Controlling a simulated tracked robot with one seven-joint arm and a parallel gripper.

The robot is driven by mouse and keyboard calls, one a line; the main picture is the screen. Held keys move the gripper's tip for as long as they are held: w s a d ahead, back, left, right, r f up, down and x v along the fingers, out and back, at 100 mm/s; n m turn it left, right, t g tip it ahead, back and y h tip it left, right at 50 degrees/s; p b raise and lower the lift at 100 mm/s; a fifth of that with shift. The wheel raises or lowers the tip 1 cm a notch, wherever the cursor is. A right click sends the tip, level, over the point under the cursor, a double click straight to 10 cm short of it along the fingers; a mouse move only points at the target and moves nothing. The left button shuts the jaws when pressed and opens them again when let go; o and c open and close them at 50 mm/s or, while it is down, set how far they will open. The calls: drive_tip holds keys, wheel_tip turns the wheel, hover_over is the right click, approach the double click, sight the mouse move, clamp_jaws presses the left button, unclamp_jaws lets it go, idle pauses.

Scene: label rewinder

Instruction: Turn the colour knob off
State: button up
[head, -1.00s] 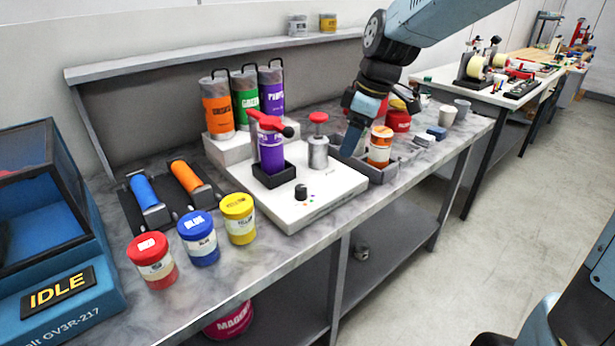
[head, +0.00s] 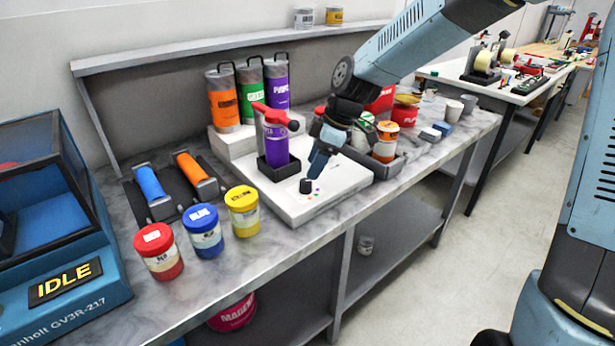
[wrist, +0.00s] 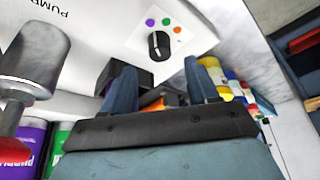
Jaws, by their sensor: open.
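The colour knob (head: 306,186) is a small black dial on the front of the white pump base (head: 342,191). In the head view my gripper (head: 316,174) is close above the knob, partly hiding the base.
A purple bottle with a red pump top (head: 276,145) stands in a black holder behind the knob. A metal plunger (wrist: 35,58) is at the left in the wrist view. Yellow (head: 242,212), blue (head: 203,232) and red (head: 158,252) jars stand along the bench front.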

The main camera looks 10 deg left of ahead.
sight(306, 180)
drive_tip(key=shift+x, duration=2.5)
drive_tip(key=c, duration=1)
